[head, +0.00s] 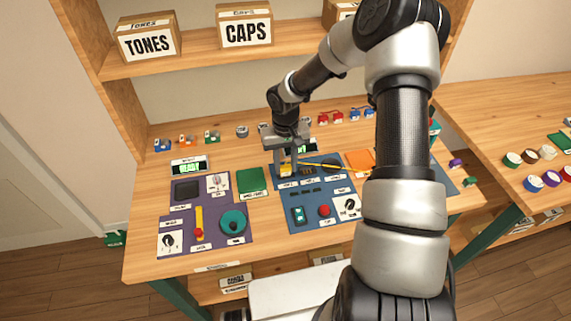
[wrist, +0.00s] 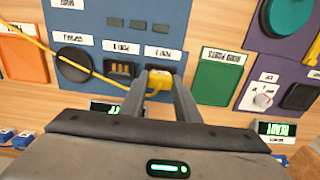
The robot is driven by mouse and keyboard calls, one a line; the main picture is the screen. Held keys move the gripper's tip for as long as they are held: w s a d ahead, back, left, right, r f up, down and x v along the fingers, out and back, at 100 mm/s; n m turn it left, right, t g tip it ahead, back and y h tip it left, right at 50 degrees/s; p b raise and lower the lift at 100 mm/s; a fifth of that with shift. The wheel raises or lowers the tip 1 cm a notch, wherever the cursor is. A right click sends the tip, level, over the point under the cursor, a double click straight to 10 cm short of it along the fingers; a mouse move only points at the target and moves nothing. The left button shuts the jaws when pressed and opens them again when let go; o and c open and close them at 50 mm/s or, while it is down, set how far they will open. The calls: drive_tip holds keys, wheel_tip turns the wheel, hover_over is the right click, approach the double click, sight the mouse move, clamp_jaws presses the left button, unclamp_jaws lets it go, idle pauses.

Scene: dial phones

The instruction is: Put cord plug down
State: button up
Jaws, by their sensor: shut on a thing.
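The yellow cord plug (wrist: 159,84) is between the fingertips of my gripper (wrist: 160,78), which is shut on it. In the head view my gripper (head: 287,167) points down at the back left of the blue panel (head: 311,219), with the yellow plug (head: 285,170) at its tips. In the wrist view the plug is beside a dark slotted port (wrist: 121,68), near a row of white labels. I cannot tell whether it touches the panel or sits in a port. The yellow cord (wrist: 30,36) crosses a round black part (wrist: 73,63).
A purple panel (head: 183,213) with a dial and slider lies left, and a green pad (head: 252,181) lies between the panels. An orange pad (head: 359,158) is to the right. Small coloured parts line the table's back. My arm hides part of the table's right side.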

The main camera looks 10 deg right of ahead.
sight(286, 167)
drive_tip(key=shift+f+b, duration=0.3)
drive_tip(key=shift+f, duration=0.05)
drive_tip(key=o, duration=1)
drive_tip(key=shift+r, duration=0.1)
drive_tip(key=shift+o, duration=0.2)
drive_tip(key=shift+r+p, duration=0.35)
drive_tip(key=shift+r, duration=0.3)
wheel_tip(286, 167, up, 11)
drive_tip(key=shift+r, duration=0.15)
